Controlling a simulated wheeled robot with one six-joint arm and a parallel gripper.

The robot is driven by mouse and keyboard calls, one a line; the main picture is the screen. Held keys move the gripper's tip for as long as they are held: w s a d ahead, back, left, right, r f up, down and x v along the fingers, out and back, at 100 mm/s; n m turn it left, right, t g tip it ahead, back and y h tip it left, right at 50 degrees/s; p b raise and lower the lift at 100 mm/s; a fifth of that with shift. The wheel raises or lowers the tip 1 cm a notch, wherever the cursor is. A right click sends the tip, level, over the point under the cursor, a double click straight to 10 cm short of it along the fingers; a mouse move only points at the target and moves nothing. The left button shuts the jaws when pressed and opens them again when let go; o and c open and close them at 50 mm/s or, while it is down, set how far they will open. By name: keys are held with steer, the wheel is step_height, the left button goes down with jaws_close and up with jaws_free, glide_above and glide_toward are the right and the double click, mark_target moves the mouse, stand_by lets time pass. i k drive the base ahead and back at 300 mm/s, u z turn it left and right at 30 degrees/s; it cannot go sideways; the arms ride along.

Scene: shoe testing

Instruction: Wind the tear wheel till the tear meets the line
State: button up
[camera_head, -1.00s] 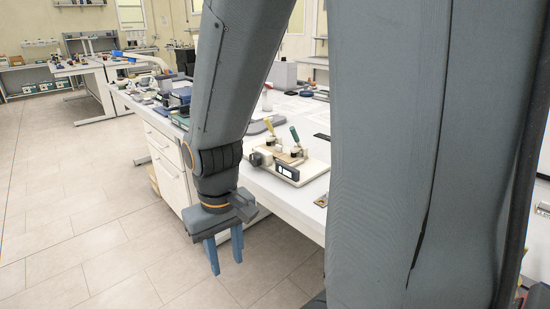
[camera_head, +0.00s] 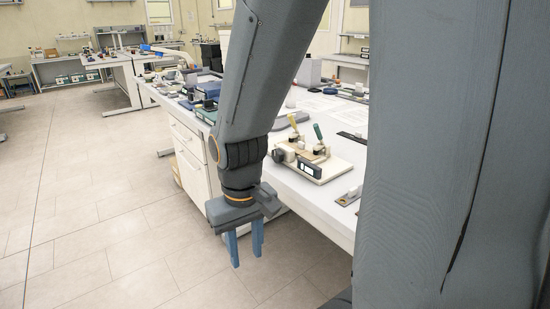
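A small bench device (camera_head: 312,158) stands on the white table, right of my arm. It has a pale base, a dark block at its front with a small light panel, and two upright levers, one with a yellow handle (camera_head: 293,124) and one with a green handle (camera_head: 318,131). A dark round part (camera_head: 281,155), possibly a wheel, sits at its left end. The tear and the line are too small to make out. My gripper (camera_head: 246,250) hangs pointing down over the floor, in front of the table's edge. Its two blue fingers are apart with nothing between them.
The white table (camera_head: 300,193) has drawers (camera_head: 190,160) below its left end. Boxes and tools (camera_head: 205,95) crowd its far left part. A small metal piece (camera_head: 350,195) lies near the front edge. The floor (camera_head: 110,220) at left is clear. My arm hides part of the table.

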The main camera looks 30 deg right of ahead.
mark_target(277, 156)
steer(key=k, duration=1)
steer(key=u, duration=1.05)
steer(key=i, duration=1)
steer(key=z, duration=2)
steer(key=i, duration=0.5)
steer(key=z, duration=0.05)
